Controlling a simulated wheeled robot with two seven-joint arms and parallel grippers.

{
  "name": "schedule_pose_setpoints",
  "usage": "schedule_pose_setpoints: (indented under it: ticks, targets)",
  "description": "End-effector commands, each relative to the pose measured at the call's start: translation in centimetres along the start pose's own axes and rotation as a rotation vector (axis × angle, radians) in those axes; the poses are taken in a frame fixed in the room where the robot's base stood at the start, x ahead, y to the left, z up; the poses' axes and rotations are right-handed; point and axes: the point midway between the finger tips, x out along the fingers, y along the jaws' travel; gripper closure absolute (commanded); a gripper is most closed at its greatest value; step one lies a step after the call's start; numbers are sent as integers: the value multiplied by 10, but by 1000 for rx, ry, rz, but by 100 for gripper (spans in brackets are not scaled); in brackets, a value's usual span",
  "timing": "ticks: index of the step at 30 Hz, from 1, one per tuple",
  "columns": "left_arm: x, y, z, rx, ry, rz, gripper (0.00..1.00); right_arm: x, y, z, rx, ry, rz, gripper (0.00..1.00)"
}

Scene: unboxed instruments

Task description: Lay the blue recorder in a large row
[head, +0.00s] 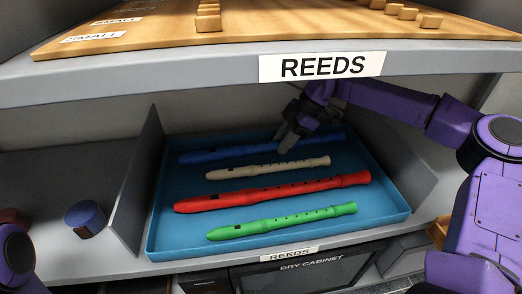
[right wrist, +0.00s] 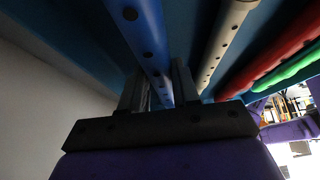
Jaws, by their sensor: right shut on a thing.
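The blue recorder (head: 222,154) lies at the back of the blue tray (head: 155,225) on the middle shelf. My right gripper (head: 286,143) reaches into the tray from the right and is shut on it; the gripper and its shadow hide part of the recorder. In the right wrist view the blue recorder (right wrist: 148,40) runs between the two fingers (right wrist: 158,88). The wooden board (head: 165,35) on the shelf above carries row labels reading SMALL (head: 95,37); no large label shows. My left gripper is out of view.
A cream recorder (head: 265,168), a red recorder (head: 270,194) and a green recorder (head: 285,220) lie in front of the blue one. The upper shelf edge with its REEDS sign (head: 322,67) overhangs the tray. Small wooden blocks (head: 208,22) sit on the board.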

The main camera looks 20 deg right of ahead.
Motion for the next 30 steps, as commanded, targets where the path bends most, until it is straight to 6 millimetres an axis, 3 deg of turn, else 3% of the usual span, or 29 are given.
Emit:
schedule_pose_setpoints:
  ticks: [24, 30]
  targets:
    - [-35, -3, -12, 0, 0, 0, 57, -36, 0, -22, -1, 1, 1, 100]
    - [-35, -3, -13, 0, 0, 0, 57, -36, 0, -22, 0, 1, 1, 100]
